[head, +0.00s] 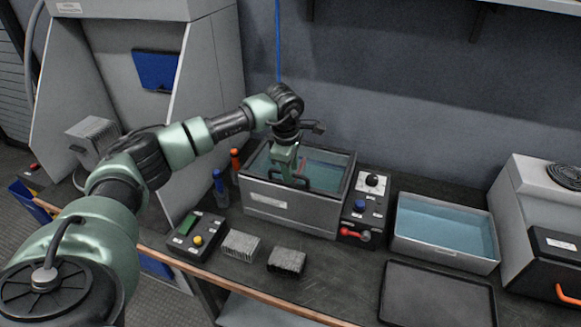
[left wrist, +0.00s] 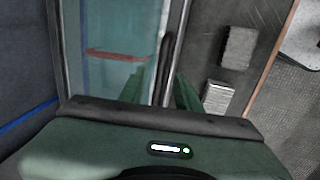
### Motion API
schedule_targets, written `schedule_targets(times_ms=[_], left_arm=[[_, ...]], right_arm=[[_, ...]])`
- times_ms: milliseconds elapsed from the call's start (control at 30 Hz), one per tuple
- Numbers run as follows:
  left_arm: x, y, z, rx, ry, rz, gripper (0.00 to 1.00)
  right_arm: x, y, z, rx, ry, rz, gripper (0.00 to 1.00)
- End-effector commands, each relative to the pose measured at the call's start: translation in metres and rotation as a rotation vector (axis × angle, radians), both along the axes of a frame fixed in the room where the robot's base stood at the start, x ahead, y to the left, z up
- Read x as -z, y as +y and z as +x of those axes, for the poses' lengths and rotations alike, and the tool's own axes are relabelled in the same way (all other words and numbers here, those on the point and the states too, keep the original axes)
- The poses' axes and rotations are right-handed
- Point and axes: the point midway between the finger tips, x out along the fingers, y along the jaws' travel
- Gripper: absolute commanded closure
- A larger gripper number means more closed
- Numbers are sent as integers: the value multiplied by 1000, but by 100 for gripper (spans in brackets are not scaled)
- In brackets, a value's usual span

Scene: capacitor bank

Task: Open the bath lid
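The bath (head: 290,207) is a grey metal box on the bench. Its see-through, dark-framed lid (head: 325,170) lies shut over bluish liquid. A black bar handle (head: 294,183) runs along the front of the lid. My left gripper (head: 284,172) points down at the handle and hides part of it. In the left wrist view, the green fingers (left wrist: 160,88) stand apart, one on each side of the black handle (left wrist: 166,55). I cannot tell whether either finger touches it. My right gripper is in neither view.
Right of the bath stand a control box (head: 364,210) with a red lever and an open tray of blue liquid (head: 445,228). A keypad box (head: 196,236) and two finned blocks (head: 240,246) lie in front. Two bottles (head: 220,188) stand close on the left.

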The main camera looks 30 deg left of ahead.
Motion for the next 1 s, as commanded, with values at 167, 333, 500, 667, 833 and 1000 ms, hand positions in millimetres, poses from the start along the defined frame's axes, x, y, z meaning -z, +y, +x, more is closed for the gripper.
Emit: schedule_targets(times_ms=[167,333,500,667,833,1000], left_arm=[[2,0,0,0,0,0,67],[1,0,0,0,0,-1,94],[1,0,0,0,1,-1,100],[1,0,0,0,1,-1,100],[1,0,0,0,1,-1,100],[1,0,0,0,1,-1,100]], right_arm=[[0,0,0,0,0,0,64],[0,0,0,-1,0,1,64],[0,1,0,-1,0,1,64],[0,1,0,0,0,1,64],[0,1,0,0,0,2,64],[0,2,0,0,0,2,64]])
